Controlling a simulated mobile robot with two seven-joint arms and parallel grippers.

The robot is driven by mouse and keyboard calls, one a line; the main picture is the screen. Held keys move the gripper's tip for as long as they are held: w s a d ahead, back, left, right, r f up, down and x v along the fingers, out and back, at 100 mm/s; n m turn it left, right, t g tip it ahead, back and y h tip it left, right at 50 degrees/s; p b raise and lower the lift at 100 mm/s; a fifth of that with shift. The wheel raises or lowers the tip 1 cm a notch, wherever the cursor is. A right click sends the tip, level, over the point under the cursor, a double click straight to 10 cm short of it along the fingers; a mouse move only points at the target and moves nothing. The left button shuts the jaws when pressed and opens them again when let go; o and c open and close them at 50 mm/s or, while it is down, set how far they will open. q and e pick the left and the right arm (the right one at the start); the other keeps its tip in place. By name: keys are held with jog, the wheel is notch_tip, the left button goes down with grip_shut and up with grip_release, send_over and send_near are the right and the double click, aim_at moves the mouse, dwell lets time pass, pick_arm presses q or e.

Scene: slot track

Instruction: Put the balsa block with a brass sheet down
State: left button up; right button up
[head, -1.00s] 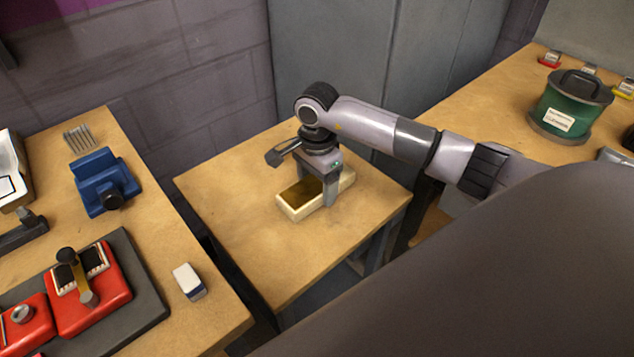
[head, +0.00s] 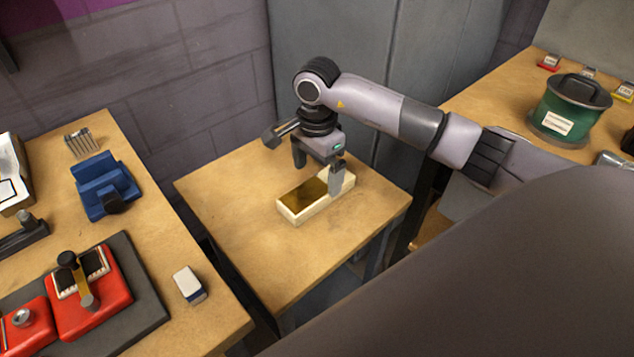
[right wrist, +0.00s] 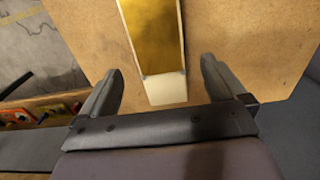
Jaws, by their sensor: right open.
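The balsa block (head: 297,217) lies flat on the small middle table (head: 235,205), with a brass sheet (head: 303,194) on its top face. My right gripper (head: 318,180) is open and empty, just above the block's far end, with its fingers spread to either side. In the right wrist view the block's bare pale end (right wrist: 166,89) shows between the open fingers (right wrist: 163,85), and the brass sheet (right wrist: 155,35) runs away from them. My left gripper is not in view.
The left bench holds a blue vise-like tool (head: 104,185), red devices on a dark mat (head: 150,295) and a white block (head: 189,284). A green drum (head: 568,107) stands on the right bench. The middle table is clear around the block.

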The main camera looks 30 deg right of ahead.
aim_at(317, 187)
notch_tip(317, 187, up, 7)
dwell(0.3)
dwell(0.5)
